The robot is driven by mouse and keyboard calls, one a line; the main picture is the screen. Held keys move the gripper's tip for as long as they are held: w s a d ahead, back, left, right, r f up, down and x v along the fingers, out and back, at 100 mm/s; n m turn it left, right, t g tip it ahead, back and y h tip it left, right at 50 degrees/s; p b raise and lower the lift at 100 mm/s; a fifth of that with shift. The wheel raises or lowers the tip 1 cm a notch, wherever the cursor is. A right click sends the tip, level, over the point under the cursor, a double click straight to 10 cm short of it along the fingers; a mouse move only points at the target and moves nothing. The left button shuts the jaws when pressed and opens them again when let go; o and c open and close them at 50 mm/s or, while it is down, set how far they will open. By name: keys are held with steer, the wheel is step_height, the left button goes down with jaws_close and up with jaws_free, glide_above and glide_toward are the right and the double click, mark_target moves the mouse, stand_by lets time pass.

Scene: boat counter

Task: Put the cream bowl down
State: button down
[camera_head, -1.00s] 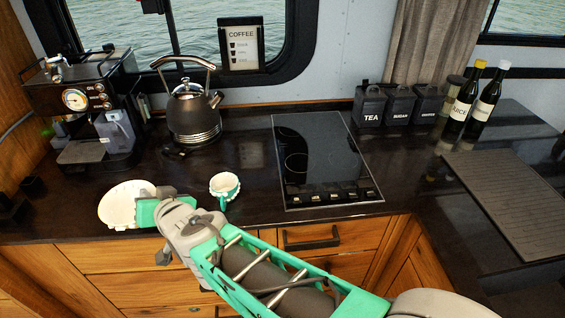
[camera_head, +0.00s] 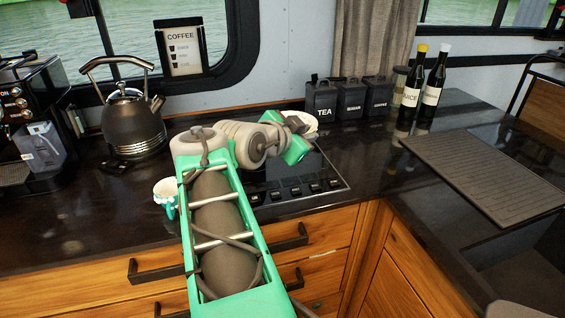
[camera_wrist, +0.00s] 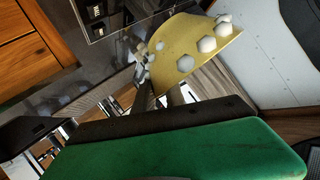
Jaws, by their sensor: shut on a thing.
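The cream bowl (camera_head: 312,124) shows in the head view beyond my arm, over the back part of the black hob and left of the tea canister. My gripper (camera_head: 300,138) is shut on its edge, and the green gripper body hides part of it. I cannot tell how high the bowl is above the hob or counter.
A cream and green cup (camera_head: 165,191) stands left of my arm. The hob (camera_head: 290,188) lies under my forearm. Black canisters (camera_head: 350,99), two bottles (camera_head: 430,88) and a ribbed mat (camera_head: 485,172) are to the right. A kettle (camera_head: 133,122) stands left. The counter front left is clear.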

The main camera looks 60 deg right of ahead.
steer(key=w+d+f, duration=0.2)
steer(key=d+f, duration=0.1)
steer(key=w+d+f+p, duration=0.1)
steer(key=w+d+f, duration=0.1)
steer(key=d+f, duration=0.1)
steer(key=w+d+f, duration=0.2)
steer(key=d, duration=0.3)
steer(key=shift+w+d+f+p, duration=0.15)
steer(key=shift+f+p, duration=0.15)
steer(key=shift+f, duration=0.1)
steer(key=shift+w+d+f, duration=0.15)
steer(key=shift+d+f, duration=0.05)
steer(key=shift+f, duration=0.1)
steer(key=shift+d+f, duration=0.1)
steer(key=shift+f, duration=1.55)
steer(key=shift+f, duration=0.1)
steer(key=c, duration=1.4)
jaws_free()
steer(key=shift+o, duration=0.2)
